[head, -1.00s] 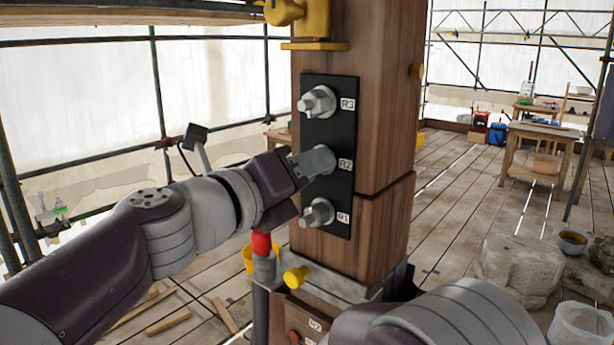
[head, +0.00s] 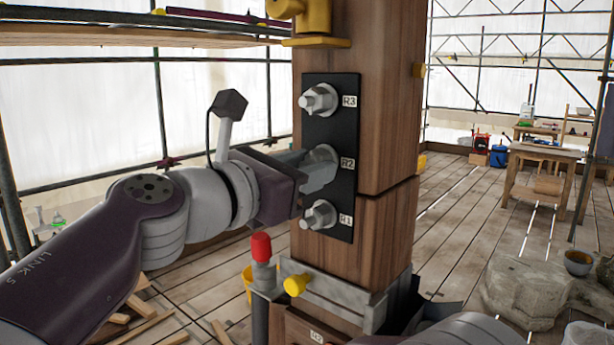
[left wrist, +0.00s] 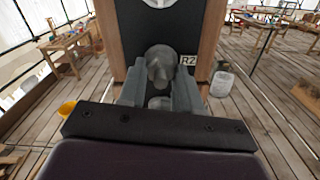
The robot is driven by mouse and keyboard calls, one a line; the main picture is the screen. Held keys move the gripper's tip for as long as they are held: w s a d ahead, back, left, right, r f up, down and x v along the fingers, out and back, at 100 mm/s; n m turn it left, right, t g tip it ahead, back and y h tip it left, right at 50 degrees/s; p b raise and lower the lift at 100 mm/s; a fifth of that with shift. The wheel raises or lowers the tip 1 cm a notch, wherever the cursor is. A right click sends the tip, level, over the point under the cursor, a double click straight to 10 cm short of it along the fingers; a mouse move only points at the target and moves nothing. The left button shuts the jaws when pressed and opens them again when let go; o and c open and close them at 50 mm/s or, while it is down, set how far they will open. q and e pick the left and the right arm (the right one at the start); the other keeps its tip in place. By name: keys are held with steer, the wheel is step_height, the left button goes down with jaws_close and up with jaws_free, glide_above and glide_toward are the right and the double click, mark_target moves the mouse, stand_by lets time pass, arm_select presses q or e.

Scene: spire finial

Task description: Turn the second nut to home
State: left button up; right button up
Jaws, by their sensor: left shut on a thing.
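A black plate (head: 345,208) on the wooden post carries three grey metal nuts in a column, labelled R3, R2 and R1. The second nut (head: 321,153), at R2, is partly hidden by my left gripper (head: 328,168) in the head view. In the left wrist view the R2 nut (left wrist: 161,62) sits between the two grey fingers, which are shut on it. The R3 nut (head: 317,99) is above and the R1 nut (head: 319,215) below, both untouched. My right gripper is out of view.
The wooden post (head: 385,120) has yellow fittings above and a grey metal collar (head: 335,292) below. A red-capped part (head: 261,247) and a yellow knob (head: 296,285) stand below my left gripper. A wooden table (head: 545,160) is far right, clear of the post.

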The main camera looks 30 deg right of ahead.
arm_select(q)
steer(key=shift+w+f+m+b, duration=0.1)
steer(key=shift+f+m+b, duration=0.25)
steer(key=shift+m, duration=0.65)
steer(key=o, duration=1)
steer(key=shift+o, duration=0.2)
steer(key=shift+r, duration=0.2)
steer(key=shift+a, duration=0.1)
steer(key=b+v, duration=0.4)
steer(key=v, duration=0.8)
steer(key=shift+a+b, duration=0.3)
steer(key=shift+b, duration=0.05)
